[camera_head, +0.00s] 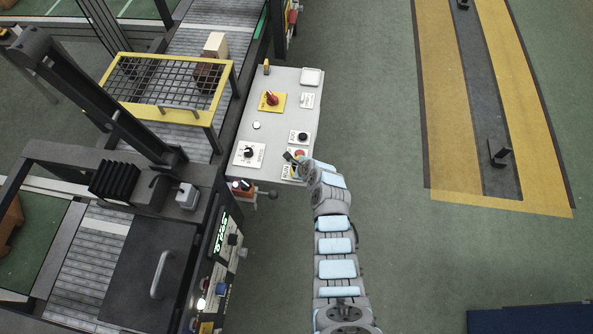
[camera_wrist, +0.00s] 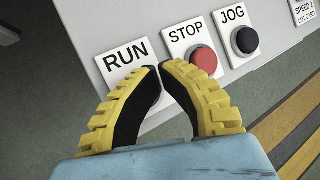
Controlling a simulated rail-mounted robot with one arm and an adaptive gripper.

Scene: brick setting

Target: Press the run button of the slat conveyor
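The slat conveyor's light grey control panel (camera_head: 275,128) stands beside the conveyor. In the wrist view, the RUN plate (camera_wrist: 126,55) is at the panel's lower left, and my gripper (camera_wrist: 161,68) is over it with its yellow-ribbed fingertips together. The red STOP button (camera_wrist: 203,60) is just right of the fingertips, and the black JOG button (camera_wrist: 246,40) is farther right. In the head view, my gripper (camera_head: 294,159) is over the panel's lower right corner, and the RUN plate (camera_head: 286,171) is partly visible.
A red knob on a yellow plate (camera_head: 271,100) and a black dial (camera_head: 249,154) are elsewhere on the panel. A yellow-framed mesh guard (camera_head: 166,88) stands over the conveyor (camera_head: 207,42). A box (camera_head: 215,45) is on the slats.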

